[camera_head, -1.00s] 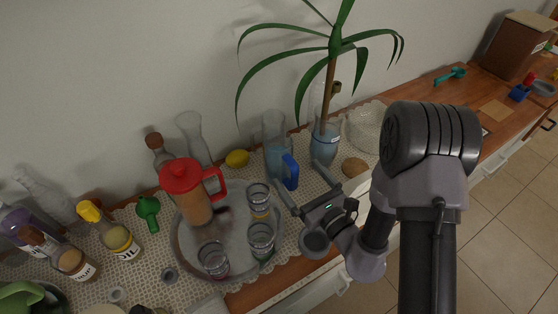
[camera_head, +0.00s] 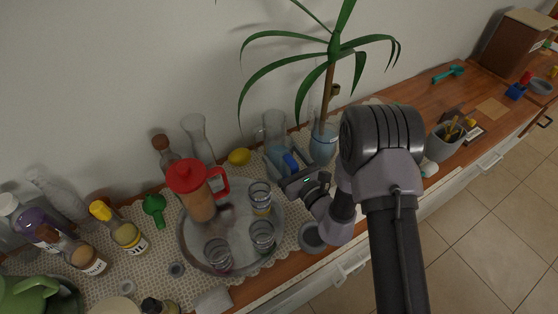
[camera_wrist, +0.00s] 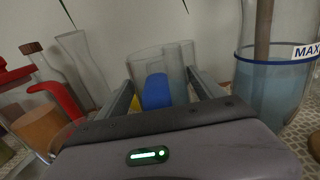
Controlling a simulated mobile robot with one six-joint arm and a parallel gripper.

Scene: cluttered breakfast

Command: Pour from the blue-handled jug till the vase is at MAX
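The clear glass jug (camera_head: 274,128) stands upright beside the vase, with its blue handle (camera_head: 290,162) facing my gripper. My gripper (camera_head: 282,155) is open at the jug. In the wrist view, its fingers (camera_wrist: 160,80) are spread on either side of the blue handle (camera_wrist: 156,93), with the jug (camera_wrist: 150,64) behind; contact cannot be told. The glass vase (camera_head: 323,146) holds the plant stem and blue water. In the wrist view, the vase (camera_wrist: 272,95) is at the right with a MAX label; the water's top shows near and a little below that label.
A round tray (camera_head: 190,247) with several glasses and a red-lidded pitcher (camera_head: 193,190) is left of my gripper. A lemon (camera_head: 239,156), bottles and a carafe (camera_head: 198,138) crowd the left. A pot (camera_head: 442,145) stands right of my arm. Plant leaves overhang the jug.

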